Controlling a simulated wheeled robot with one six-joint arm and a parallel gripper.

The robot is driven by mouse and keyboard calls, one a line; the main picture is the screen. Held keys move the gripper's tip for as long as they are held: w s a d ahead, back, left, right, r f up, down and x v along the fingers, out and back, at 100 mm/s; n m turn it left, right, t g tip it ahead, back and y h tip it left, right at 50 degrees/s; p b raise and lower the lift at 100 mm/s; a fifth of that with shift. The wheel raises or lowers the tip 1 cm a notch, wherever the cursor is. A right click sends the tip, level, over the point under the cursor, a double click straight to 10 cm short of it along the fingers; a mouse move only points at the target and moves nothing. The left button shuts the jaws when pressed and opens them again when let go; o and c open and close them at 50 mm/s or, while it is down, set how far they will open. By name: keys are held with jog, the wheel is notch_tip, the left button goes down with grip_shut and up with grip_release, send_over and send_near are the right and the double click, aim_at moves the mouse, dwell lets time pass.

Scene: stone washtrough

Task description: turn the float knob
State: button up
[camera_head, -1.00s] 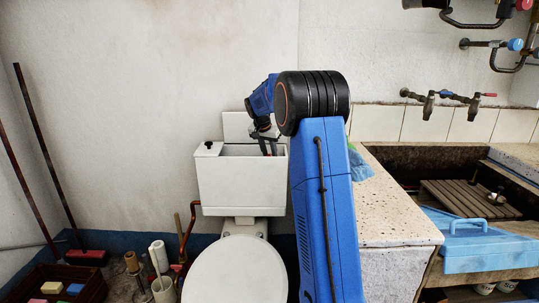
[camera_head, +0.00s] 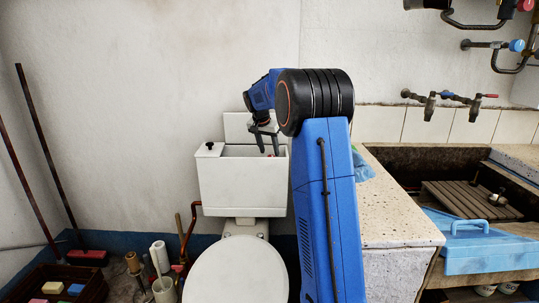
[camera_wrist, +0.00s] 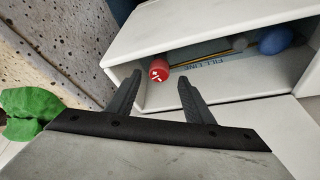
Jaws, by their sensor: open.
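The float knob (camera_wrist: 159,70) is a small red ball-like knob with white marks, inside the open cistern (camera_head: 241,184) near one end wall. In the wrist view a thin rod runs from near it towards a blue float ball (camera_wrist: 276,40) at the other end. My gripper (camera_head: 267,150) is over the cistern's open top in the head view. In the wrist view my gripper (camera_wrist: 156,80) is open, its two fingers apart, with the knob showing between and beyond the tips. I cannot tell whether a finger touches it. In the head view the cistern's inside is mostly hidden.
The cistern walls (camera_wrist: 215,18) rise close around the knob. A "FILL LINE" mark (camera_wrist: 212,62) shows on the inner wall. The stone counter (camera_head: 390,205) stands right of my arm; the toilet lid (camera_head: 237,270) is below.

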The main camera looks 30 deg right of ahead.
jog(key=v, duration=1.4)
jog(key=shift+a, duration=0.2)
jog(key=s+a+f+n+t+y, duration=0.1)
jog(key=s+a+n, duration=0.2)
jog(key=s+a, duration=0.75)
jog(key=s+a+f+n+y, duration=0.1)
jog(key=s+a+n, duration=0.2)
jog(key=s+a, duration=0.7)
jog(key=s+a+f+n, duration=0.2)
jog(key=s+f, duration=0.3)
jog(key=s, duration=0.4)
jog(key=s+a+f+n+t+y, duration=0.1)
jog(key=s+a+f+n, duration=0.1)
jog(key=s+f, duration=0.3)
jog(key=s+a+f+n, duration=0.2)
jog(key=s+f, duration=0.4)
jog(key=s, duration=0.7)
jog(key=shift+t+y, duration=0.3)
jog(key=shift+y, duration=0.1)
